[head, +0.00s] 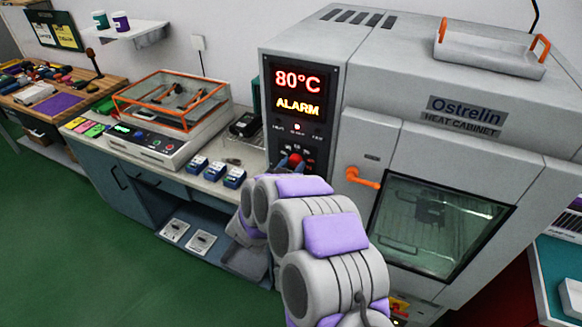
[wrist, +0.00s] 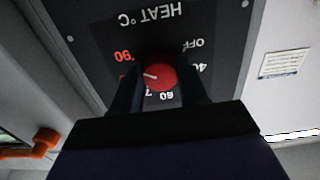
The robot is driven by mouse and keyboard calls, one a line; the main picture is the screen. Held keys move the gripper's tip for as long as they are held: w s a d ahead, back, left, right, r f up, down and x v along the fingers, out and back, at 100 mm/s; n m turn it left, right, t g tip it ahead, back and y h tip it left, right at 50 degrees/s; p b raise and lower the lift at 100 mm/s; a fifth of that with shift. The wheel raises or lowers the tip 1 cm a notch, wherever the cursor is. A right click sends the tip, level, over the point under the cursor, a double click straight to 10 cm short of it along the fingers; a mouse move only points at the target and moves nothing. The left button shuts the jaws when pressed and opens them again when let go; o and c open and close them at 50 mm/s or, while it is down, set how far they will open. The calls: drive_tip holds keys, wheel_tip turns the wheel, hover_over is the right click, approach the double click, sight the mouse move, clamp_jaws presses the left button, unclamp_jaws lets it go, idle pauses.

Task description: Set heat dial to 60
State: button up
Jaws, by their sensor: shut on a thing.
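The heat dial (wrist: 161,76) is a red round knob on the dark panel headed HEAT °C, seen upside down in the wrist view. My gripper (wrist: 158,84) has its dark fingers on either side of the dial, shut on it. The dial's white mark points left, towards a partly hidden orange number below the orange 90. The 60 is at the bottom, and 40 and OFF are to the right. In the head view the dial (head: 296,160) shows at my gripper (head: 291,163). The display (head: 297,91) above reads 80°C and ALARM.
The heat cabinet (head: 440,135) has a closed windowed door with an orange handle (head: 364,178) right of the dial. A metal tray (head: 490,52) sits on top. The bench at left holds blue devices (head: 216,171) and an orange-framed clear case (head: 172,98). Green floor is clear at left.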

drive_tip(key=shift+n+p, duration=0.3)
drive_tip(key=shift+p, duration=0.45)
drive_tip(key=n+p, duration=0.1)
drive_tip(key=p, duration=0.1)
drive_tip(key=n+p, duration=0.1)
drive_tip(key=p, duration=0.2)
drive_tip(key=shift+r+n+p, duration=0.3)
drive_tip(key=n+p, duration=0.2)
drive_tip(key=p, duration=0.2)
drive_tip(key=shift+s+f+n, duration=0.1)
drive_tip(key=shift+n, duration=0.2)
drive_tip(key=n+p, duration=0.2)
drive_tip(key=p, duration=0.2)
drive_tip(key=shift+n, duration=0.3)
drive_tip(key=n+p, duration=0.3)
drive_tip(key=shift+f+n, duration=0.1)
drive_tip(key=shift+n, duration=0.2)
drive_tip(key=n+p, duration=0.2)
drive_tip(key=n, duration=0.3)
drive_tip(key=shift+p, duration=0.3)
drive_tip(key=n+p, duration=0.1)
drive_tip(key=n, duration=0.5)
drive_tip(key=shift+s+f+n, duration=0.1)
drive_tip(key=shift+f+n, duration=0.05)
drive_tip(key=shift+n, duration=0.25)
